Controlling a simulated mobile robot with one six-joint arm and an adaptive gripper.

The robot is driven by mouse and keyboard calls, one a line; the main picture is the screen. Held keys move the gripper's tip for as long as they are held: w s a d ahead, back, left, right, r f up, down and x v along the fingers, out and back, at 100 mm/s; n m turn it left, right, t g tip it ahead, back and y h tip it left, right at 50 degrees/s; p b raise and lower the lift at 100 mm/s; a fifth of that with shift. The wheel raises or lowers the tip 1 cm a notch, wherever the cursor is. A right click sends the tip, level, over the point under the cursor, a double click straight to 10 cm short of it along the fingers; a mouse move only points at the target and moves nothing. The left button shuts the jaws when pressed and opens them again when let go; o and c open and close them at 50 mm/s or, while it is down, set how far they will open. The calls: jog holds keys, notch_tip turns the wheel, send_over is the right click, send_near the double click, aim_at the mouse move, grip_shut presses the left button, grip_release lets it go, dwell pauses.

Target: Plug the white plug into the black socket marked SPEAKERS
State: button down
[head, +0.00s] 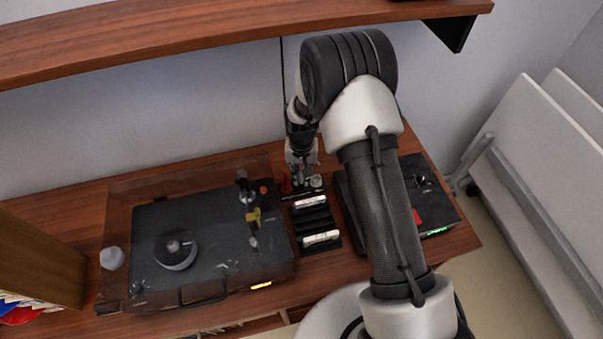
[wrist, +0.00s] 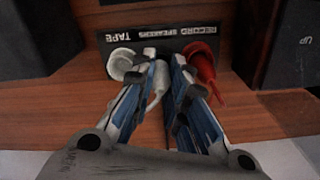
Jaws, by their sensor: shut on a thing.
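In the wrist view, the black socket panel (wrist: 122,42) carries the labels TAPE, SPEAKERS and RECORD, which look upside down. My gripper (wrist: 165,62) reaches to the panel in front of the SPEAKERS label, with its fingers close together. The white plug is mostly hidden between the fingers; a white cord (wrist: 157,98) shows there. A white loop (wrist: 121,64) is at the TAPE end and a red plug and cord (wrist: 203,66) at the RECORD end. The fingers hide the SPEAKERS socket, so I cannot tell whether the plug is in. In the head view, my gripper (head: 302,176) points down.
A turntable (head: 150,240) under a clear cover stands left of my gripper. A black rack (head: 316,222) with silver-white pieces lies in front. A black device (head: 433,190) with a green light is at right, partly behind my arm. A shelf (head: 200,42) hangs above.

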jog(key=shift+f+b, duration=0.3)
jog(key=shift+f, duration=0.1)
dwell(0.3)
jog(key=c, duration=1.5)
grip_release()
jog(key=shift+o, duration=0.2)
jog(key=o, duration=0.4)
jog(key=shift+c, duration=0.2)
jog(key=shift+r, duration=0.1)
jog(key=shift+r+p, duration=1.5)
jog(key=shift+r, duration=0.95)
